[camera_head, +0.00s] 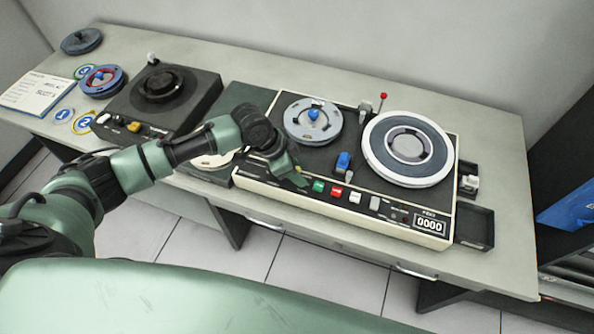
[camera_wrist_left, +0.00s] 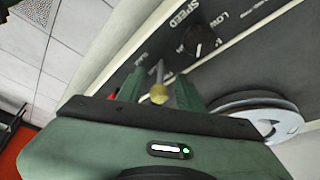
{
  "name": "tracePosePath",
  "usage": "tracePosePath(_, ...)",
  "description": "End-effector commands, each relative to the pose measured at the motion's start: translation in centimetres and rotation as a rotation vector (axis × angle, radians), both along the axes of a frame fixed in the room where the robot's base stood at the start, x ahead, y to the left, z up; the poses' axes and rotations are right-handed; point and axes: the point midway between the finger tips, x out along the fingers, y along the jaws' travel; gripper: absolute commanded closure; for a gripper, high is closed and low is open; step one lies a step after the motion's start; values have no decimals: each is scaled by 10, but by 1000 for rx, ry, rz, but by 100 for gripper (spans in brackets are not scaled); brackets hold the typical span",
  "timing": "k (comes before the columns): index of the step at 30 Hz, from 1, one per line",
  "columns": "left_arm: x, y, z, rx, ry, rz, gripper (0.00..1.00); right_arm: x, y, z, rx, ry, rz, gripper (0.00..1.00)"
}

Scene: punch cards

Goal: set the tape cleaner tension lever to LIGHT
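The tape machine (camera_head: 330,203) has a dark top, a cream front edge and two reels. In the left wrist view, a small metal lever with a brass-coloured knob (camera_wrist_left: 159,94) stands between the two green fingers of my left gripper (camera_wrist_left: 160,92). The fingers are apart, with gaps beside the knob; I cannot tell whether either touches it. In the head view my left gripper (camera_head: 297,178) is low over the machine's left front corner and hides the lever. No LIGHT marking is legible. My right gripper is not in view.
A black SPEED knob (camera_wrist_left: 199,41) sits beyond the lever. Coloured buttons (camera_head: 336,192), a blue-topped part (camera_head: 344,161), a grey reel (camera_head: 313,121) and a white-rimmed reel (camera_head: 408,149) are close by. Another dark machine (camera_head: 165,97) stands left. The bench back (camera_head: 270,73) is clear.

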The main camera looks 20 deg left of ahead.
Motion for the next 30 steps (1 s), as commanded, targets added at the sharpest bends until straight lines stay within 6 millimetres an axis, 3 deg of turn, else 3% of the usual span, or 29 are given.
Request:
tracePosePath(8,-1,3,7,0,-1,0,64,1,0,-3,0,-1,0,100)
tracePosePath(21,-14,27,65,0,-1,0,64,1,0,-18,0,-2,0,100)
tracePosePath(30,-15,29,71,1,1,0,64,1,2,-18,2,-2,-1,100)
